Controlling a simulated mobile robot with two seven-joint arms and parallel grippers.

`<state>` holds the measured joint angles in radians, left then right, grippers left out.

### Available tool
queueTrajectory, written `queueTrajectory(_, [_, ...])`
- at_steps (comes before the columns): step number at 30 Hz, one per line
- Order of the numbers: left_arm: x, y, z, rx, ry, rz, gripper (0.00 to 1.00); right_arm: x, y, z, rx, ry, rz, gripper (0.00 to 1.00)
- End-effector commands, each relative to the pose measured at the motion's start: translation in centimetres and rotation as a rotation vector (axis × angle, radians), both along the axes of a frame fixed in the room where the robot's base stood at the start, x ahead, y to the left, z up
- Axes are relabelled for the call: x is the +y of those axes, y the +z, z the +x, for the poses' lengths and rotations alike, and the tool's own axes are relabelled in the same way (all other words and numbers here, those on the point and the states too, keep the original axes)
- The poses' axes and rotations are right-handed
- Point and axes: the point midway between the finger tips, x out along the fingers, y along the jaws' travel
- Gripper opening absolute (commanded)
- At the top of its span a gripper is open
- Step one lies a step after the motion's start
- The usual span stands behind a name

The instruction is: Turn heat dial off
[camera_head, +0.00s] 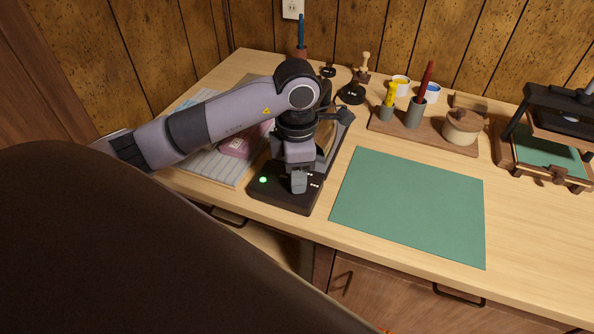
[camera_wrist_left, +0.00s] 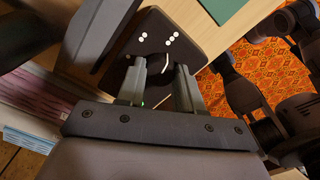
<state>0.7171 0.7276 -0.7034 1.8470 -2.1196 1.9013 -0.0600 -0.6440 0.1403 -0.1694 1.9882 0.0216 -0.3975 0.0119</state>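The heat dial's unit is a dark box (camera_head: 272,190) on the front of the wooden desk, with a lit green light (camera_head: 263,180) and white dots at its right side. My left gripper (camera_head: 299,182) points down over the box's right part and hides the dial in the head view. In the left wrist view the two fingers of my left gripper (camera_wrist_left: 161,72) are apart, reaching down at the box (camera_wrist_left: 160,28). A small whitish mark shows between the fingertips. The dial itself is mostly hidden, and I cannot tell whether the fingers touch it. My right gripper is not in view.
A green mat (camera_head: 410,207) lies right of the box. A wooden tray (camera_head: 385,125) with pots and brushes stands behind it. A dark press (camera_head: 545,150) stands at far right. A pink item (camera_head: 237,147) lies on a pale ridged board left of the box.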

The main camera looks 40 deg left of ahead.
Motion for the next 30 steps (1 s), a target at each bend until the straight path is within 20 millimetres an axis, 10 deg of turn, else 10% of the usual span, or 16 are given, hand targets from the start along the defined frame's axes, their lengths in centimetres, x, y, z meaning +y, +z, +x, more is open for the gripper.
queueTrajectory(30, [-0.02, 0.20, 0.10, -0.002, 0.584, -0.002, 0.05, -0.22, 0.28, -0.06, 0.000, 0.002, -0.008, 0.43])
